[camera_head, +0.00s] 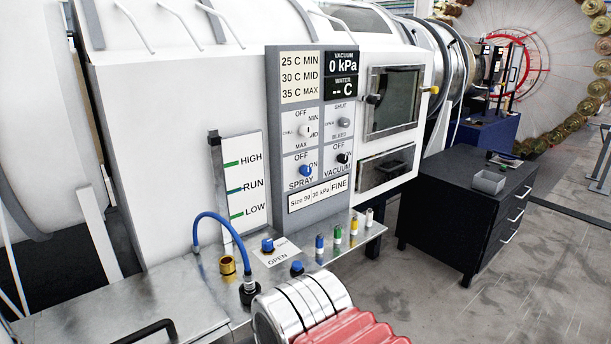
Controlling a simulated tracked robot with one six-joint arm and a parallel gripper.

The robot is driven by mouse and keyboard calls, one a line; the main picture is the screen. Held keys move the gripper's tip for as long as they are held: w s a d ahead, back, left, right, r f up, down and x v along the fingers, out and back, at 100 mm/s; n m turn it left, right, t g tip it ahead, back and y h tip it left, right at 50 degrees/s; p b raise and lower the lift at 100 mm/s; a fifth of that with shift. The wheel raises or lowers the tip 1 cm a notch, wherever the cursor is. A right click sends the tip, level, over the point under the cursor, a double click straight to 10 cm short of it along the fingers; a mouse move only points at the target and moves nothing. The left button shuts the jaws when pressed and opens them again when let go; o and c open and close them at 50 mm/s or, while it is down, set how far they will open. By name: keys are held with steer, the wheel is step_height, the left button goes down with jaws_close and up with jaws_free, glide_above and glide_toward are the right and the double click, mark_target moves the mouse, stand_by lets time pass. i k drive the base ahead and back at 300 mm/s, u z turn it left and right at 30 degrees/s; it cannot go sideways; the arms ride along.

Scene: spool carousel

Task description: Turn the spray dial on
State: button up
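The spray dial (305,170) is a small blue knob on the grey control panel (312,205), above the word SPRAY. OFF is printed above it and ON to its upper right. The knob is too small to tell which mark it points at. The black vacuum dial (343,158) sits to its right. The white water-temperature dial (304,131) is above it, with OFF, MIN, MID and MAX marks. The display (343,66) reads 0 kPa for vacuum and dashes for water. My gripper is not in view, and nothing is seen touching the dial.
Below the panel, a metal shelf (200,290) carries a blue hose (212,216), blue knobs and several coloured valves. A silver ringed cylinder with a red ribbed part (350,328) fills the bottom foreground. A black drawer cabinet (465,205) stands right; floor beyond is open.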

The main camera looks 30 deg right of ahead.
mark_target(306, 171)
steer(key=z, duration=0.05)
steer(key=i, duration=1)
steer(key=u, duration=0.05)
